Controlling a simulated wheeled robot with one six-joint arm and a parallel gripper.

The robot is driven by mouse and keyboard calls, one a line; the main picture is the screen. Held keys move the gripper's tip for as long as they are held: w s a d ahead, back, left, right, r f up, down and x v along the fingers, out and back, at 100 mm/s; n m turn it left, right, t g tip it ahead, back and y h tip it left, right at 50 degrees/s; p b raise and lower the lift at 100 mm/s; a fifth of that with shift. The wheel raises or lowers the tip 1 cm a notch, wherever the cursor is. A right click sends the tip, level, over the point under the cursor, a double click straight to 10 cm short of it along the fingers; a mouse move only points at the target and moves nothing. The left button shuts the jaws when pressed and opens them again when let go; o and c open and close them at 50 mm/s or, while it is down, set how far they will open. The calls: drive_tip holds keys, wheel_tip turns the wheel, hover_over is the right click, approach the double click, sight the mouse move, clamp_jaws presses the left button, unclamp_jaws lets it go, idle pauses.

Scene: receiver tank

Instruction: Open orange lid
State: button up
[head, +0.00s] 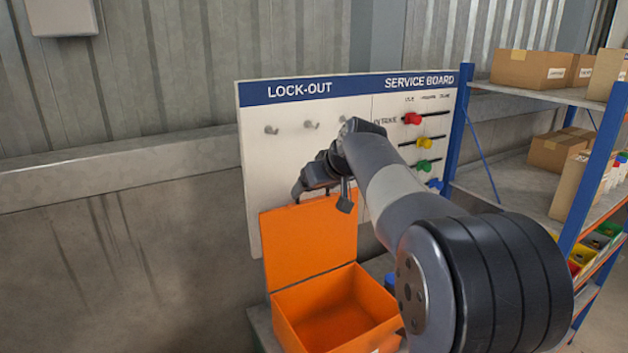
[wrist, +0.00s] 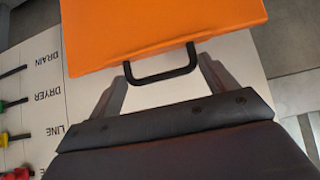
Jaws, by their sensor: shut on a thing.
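The orange box (head: 345,318) stands open on a grey surface, and its inside shows in the head view. Its orange lid (head: 308,240) stands upright at the back of the box, in front of the white board. In the wrist view the lid (wrist: 160,30) fills the top, with a black handle (wrist: 162,77) on its edge. My gripper (head: 322,190) is at the lid's top edge. In the wrist view my gripper (wrist: 164,75) has a finger on each side of the handle and is shut on it. The handle is hidden in the head view.
The white service board (head: 262,180) with empty hooks and coloured knobs (head: 413,119) is close behind the lid. A blue-framed shelf (head: 490,185) with cardboard boxes (head: 530,68) stands at the right.

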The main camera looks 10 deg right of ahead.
drive_tip(key=shift+w+d+r, duration=0.1)
drive_tip(key=shift+r, duration=0.4)
drive_tip(key=o, duration=0.9)
drive_tip(key=shift+o, duration=1)
drive_tip(key=shift+s+d, duration=0.1)
drive_tip(key=shift+s, duration=0.1)
drive_tip(key=b+v, duration=0.2)
drive_tip(key=v, duration=0.8)
drive_tip(key=shift+s, duration=0.3)
drive_tip(key=shift+c, duration=0.4)
